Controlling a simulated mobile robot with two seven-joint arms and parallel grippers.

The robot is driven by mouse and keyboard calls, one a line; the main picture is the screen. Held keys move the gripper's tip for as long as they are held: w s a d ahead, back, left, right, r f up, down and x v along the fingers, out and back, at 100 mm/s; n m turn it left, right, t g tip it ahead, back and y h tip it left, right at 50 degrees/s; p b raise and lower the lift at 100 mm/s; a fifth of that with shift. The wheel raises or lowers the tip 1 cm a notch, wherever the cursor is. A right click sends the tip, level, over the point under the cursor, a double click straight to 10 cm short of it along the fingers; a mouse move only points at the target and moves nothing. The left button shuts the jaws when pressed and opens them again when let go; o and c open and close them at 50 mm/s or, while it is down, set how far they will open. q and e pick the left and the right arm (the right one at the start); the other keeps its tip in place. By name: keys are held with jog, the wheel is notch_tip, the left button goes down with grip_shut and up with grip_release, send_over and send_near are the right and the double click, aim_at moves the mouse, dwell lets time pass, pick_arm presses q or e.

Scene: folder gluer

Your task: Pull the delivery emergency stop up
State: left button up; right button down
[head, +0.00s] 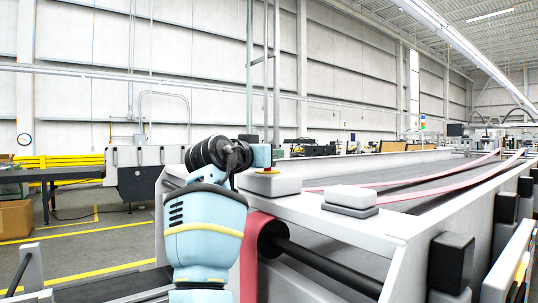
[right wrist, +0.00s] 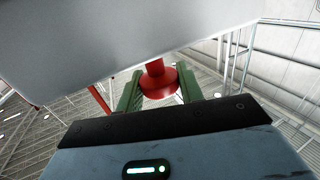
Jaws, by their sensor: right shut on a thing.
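The delivery emergency stop is a red mushroom button (right wrist: 158,82) on a red stem in the right wrist view, standing out from a grey surface. In the head view its small red part (head: 267,170) shows above a yellow plate on a grey box (head: 271,185), on the machine's white side frame. My right gripper (head: 266,165) is above that box, largely covering the button. In the right wrist view its green fingers (right wrist: 160,90) are on both sides of the red button, shut on it. My left gripper is in neither view.
A second grey box (head: 350,197) sits on the frame to the right. Pink belts (head: 440,190) run back along the machine, and a dark roller (head: 320,268) lies below. A conveyor table (head: 50,173) and a cardboard box (head: 14,219) stand left. Open floor lies between.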

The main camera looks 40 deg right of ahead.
jog(key=c, duration=1.3)
grip_release()
jog(key=shift+s+r, duration=0.1)
jog(key=shift+r, duration=0.25)
jog(key=o, duration=0.4)
jog(key=shift+f, duration=0.15)
jog(key=shift+c, duration=0.2)
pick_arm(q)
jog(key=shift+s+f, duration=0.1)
pick_arm(e)
jog(key=shift+a, duration=0.25)
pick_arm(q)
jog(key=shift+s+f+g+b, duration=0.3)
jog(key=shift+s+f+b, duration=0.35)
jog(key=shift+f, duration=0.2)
pick_arm(e)
jog(key=v, duration=0.7)
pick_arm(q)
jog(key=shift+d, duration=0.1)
pick_arm(e)
jog(key=shift+a, duration=0.1)
